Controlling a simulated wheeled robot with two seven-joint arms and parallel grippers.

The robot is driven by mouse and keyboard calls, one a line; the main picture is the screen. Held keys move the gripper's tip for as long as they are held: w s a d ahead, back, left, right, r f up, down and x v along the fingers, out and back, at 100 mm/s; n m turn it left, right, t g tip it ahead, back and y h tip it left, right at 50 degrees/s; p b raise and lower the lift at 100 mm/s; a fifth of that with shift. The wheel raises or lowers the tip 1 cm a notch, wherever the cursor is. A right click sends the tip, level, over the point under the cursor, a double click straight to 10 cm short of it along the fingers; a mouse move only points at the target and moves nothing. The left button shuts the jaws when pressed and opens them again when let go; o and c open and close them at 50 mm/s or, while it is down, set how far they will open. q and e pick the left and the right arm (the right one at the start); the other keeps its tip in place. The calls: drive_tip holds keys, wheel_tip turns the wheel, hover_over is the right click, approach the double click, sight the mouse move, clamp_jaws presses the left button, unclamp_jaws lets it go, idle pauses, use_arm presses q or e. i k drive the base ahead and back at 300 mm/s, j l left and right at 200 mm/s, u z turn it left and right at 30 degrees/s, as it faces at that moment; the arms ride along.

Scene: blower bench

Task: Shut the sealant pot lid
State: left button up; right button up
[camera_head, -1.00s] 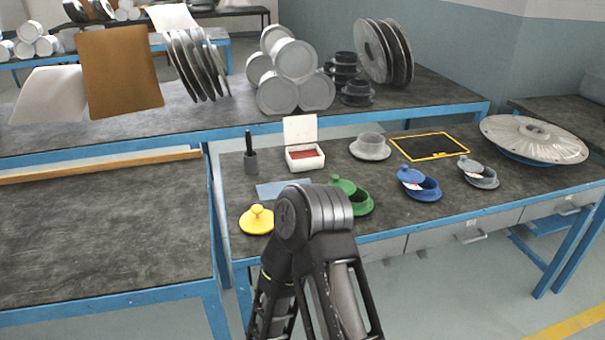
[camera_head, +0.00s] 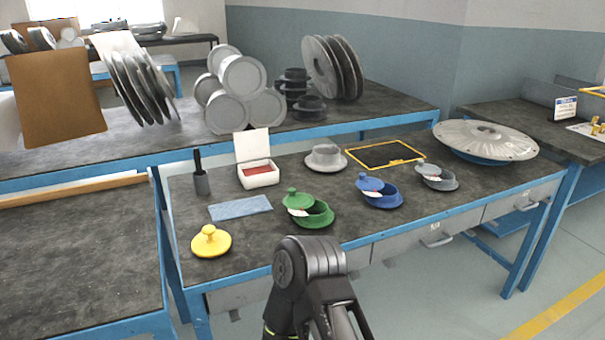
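Three small flanged pots stand open on the bench, each with its knobbed lid at its back left edge: a green pot (camera_head: 318,217) with a green lid (camera_head: 292,197), a blue pot (camera_head: 385,198) with a blue lid (camera_head: 369,184), and a grey pot (camera_head: 443,183) with a grey lid (camera_head: 427,170). Their small labels are unreadable, so I cannot tell which is the sealant pot. A white box (camera_head: 259,179) with red content has its hinged lid (camera_head: 252,144) standing up. A dark arm link of mine shows at the bottom. Neither gripper is in view.
A yellow knobbed lid (camera_head: 211,243) lies at the front left, near a blue cloth (camera_head: 240,207) and a dark-handled tool (camera_head: 200,175). A grey flanged cup (camera_head: 325,158), a yellow-framed black panel (camera_head: 386,155) and a large disc (camera_head: 485,140) stand behind.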

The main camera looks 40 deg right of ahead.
sight(252, 145)
drive_tip(key=i+l+z, duration=0.1)
drive_tip(key=z, duration=0.4)
drive_tip(key=i+l+z, duration=0.1)
drive_tip(key=z, duration=0.4)
